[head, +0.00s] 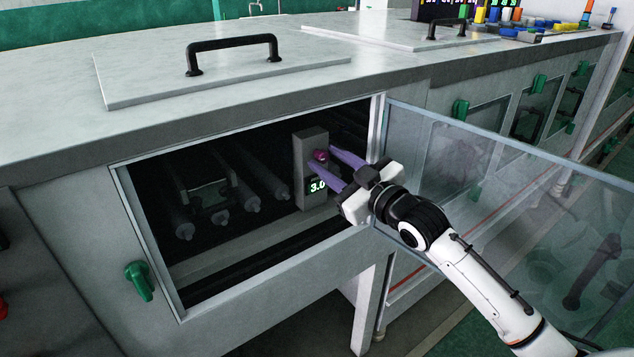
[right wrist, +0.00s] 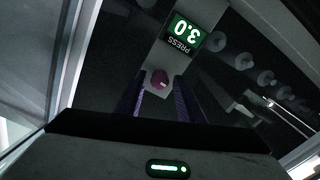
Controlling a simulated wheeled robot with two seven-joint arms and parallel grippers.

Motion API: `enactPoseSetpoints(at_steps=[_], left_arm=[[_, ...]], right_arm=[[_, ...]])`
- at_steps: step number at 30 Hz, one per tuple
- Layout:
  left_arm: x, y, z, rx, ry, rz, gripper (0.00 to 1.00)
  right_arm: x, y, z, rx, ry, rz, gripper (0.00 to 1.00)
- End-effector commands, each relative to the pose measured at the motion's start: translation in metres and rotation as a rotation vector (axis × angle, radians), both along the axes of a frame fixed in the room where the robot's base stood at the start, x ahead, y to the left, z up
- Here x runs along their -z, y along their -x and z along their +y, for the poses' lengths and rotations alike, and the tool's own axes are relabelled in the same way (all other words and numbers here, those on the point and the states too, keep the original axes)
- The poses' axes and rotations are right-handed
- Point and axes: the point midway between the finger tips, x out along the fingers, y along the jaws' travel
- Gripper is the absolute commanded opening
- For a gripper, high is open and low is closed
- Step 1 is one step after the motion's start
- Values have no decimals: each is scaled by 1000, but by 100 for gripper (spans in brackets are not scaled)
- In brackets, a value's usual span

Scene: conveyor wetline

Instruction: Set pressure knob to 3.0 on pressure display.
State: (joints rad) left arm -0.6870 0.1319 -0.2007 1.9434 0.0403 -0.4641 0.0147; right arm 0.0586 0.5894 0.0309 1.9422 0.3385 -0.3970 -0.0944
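The pressure knob (head: 321,155) is a small round magenta knob on a grey box (head: 311,147) inside the open machine bay. It also shows in the right wrist view (right wrist: 158,78), with a pale mark on it. The pressure display (head: 317,185) below the knob reads 3.0. It shows upside down in the right wrist view (right wrist: 184,34), with the label PRESS. My right gripper (head: 322,157) reaches in from the right. Its two purple fingers are apart, one on each side of the knob, with gaps visible in the wrist view. My left gripper is not in view.
A transparent door (head: 510,180) stands swung open on the right, beside my right arm. The bay's metal frame (head: 150,245) surrounds the opening. Rollers (head: 262,178) lie inside, left of the box. A green handle (head: 139,281) is at the lower left. The countertop (head: 60,125) is above.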

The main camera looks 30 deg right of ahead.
Motion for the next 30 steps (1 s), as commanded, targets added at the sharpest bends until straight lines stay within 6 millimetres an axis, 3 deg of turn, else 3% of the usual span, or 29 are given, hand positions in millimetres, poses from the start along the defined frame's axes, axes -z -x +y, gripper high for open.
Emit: enactPoseSetpoints(at_steps=[16,30], left_arm=[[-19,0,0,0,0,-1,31],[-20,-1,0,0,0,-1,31]], right_arm=[[-1,52,-4,0,1,1,34],[-1,58,-5,0,0,0,34]])
